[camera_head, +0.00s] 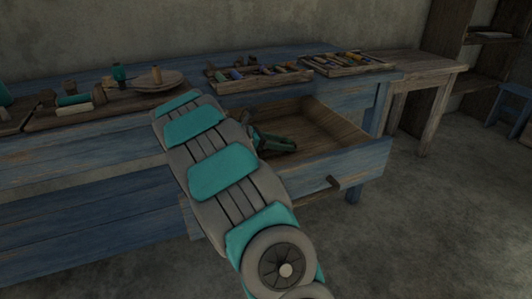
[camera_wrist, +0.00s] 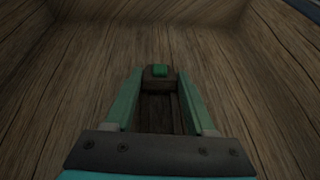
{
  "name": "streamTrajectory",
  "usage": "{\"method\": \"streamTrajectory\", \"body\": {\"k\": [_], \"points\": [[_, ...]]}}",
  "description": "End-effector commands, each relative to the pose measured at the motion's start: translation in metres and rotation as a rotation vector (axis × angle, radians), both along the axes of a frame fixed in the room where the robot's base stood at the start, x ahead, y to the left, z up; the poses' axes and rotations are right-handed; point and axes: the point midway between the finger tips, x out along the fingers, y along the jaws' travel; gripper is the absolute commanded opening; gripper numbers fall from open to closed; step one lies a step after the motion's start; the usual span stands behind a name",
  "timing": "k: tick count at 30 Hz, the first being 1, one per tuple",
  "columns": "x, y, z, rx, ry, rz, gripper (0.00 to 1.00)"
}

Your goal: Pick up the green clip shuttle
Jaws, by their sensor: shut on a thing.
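My arm hides part of the drawer there, and I cannot make out the shuttle apart from the fingers. I cannot tell whether the shuttle touches the drawer floor.
The drawer walls stand around my gripper; the drawer floor to the right is bare. A wooden table (camera_head: 425,75) stands right.

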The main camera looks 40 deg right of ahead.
Motion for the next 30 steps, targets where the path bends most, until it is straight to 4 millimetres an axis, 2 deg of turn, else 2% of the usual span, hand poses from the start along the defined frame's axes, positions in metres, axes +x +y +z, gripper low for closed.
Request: {"method": "streamTrajectory", "body": {"k": [1, 6, 14, 17, 30], "points": [[0.0, 0.0, 0.0, 0.0, 0.0, 0.0, 0.16], [0.0, 0.0, 0.0, 0.0, 0.0, 0.0, 0.0], [0.0, 0.0, 0.001, 0.0, 0.0, 0.0, 0.0], [0.0, 0.0, 0.007, -0.001, -0.003, 0.0, 0.0], [0.001, 0.0, 0.083, -0.001, -0.004, 0.0, 0.0]]}}
